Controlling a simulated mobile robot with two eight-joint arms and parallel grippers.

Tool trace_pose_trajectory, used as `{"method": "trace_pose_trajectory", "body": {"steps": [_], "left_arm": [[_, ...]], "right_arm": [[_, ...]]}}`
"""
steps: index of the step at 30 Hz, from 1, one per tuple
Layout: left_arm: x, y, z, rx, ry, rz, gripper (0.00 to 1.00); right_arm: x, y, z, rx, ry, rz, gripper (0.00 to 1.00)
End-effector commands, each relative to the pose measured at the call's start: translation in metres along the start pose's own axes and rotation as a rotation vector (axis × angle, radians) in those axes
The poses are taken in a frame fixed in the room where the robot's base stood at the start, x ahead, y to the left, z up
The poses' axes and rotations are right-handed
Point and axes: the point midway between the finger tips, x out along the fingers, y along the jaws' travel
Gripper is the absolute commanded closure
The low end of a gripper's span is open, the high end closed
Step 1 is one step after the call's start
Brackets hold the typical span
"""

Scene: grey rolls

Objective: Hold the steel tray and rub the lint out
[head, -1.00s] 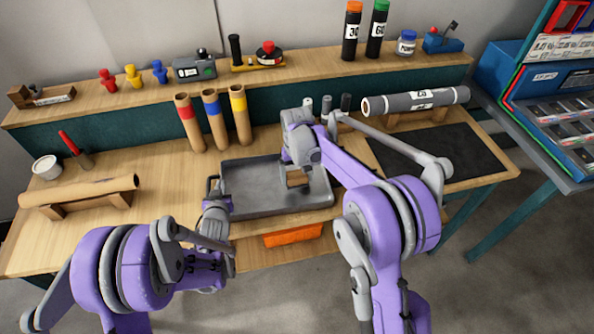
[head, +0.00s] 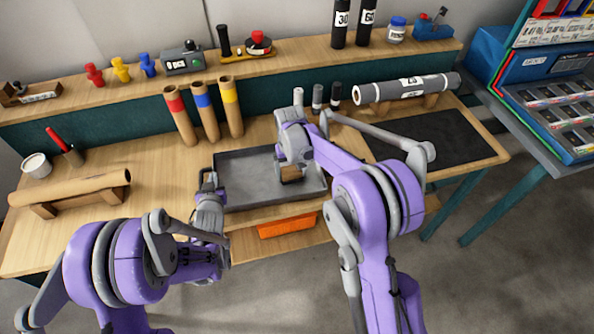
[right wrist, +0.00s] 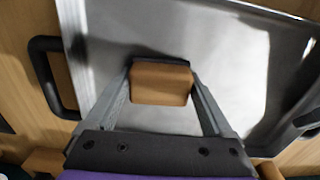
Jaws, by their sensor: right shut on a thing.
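The steel tray (head: 250,199) lies flat on the bench near its front edge, and its grey floor fills much of the right wrist view (right wrist: 225,60). My right gripper (head: 292,168) is shut on a brown block (head: 291,174), held at the tray's floor right of its middle. The block (right wrist: 161,84) shows between both fingers in the right wrist view. Whether it touches the floor is hard to tell. My left gripper (head: 208,185) is at the tray's left handle; its jaws are too small and covered to read. I cannot make out lint.
An orange bin (head: 286,225) sits below the bench top in front of the tray. Several banded tubes (head: 206,110) stand behind it. A grey roll (head: 407,89) lies on a rest at right, near a dark mat (head: 440,140). A brown roll (head: 75,187) rests at left.

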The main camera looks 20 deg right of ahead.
Motion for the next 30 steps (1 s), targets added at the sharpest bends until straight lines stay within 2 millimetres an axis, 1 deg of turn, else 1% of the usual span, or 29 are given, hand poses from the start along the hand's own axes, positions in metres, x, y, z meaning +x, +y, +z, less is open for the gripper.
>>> {"method": "trace_pose_trajectory", "body": {"steps": [1,2,3,5,6,21,25,30], "left_arm": [[0.000,0.000,0.000,0.000,0.000,0.000,1.00],[0.000,0.000,0.000,0.000,0.000,0.000,1.00],[0.000,0.000,0.000,0.000,0.000,0.000,1.00],[0.000,0.000,0.000,0.000,0.000,0.000,1.00],[0.000,0.000,0.000,0.000,0.000,0.000,1.00],[0.000,0.000,0.000,0.000,0.000,0.000,1.00],[0.000,0.000,0.000,0.000,0.000,0.000,1.00],[0.000,0.000,0.000,0.000,0.000,0.000,1.00]], "right_arm": [[0.002,-0.006,0.000,-0.002,0.000,-0.001,0.66],[-0.003,-0.006,0.000,-0.001,0.000,0.000,0.65],[-0.005,-0.005,0.000,0.000,0.000,0.000,0.66],[-0.021,-0.005,0.001,0.000,0.000,0.000,0.66],[-0.025,-0.005,0.000,0.000,0.000,0.000,0.66],[-0.069,-0.005,0.000,0.000,0.000,0.000,0.66],[-0.079,-0.005,0.000,0.000,0.000,0.000,0.66],[-0.083,-0.005,0.000,0.000,0.000,0.000,0.66]]}}
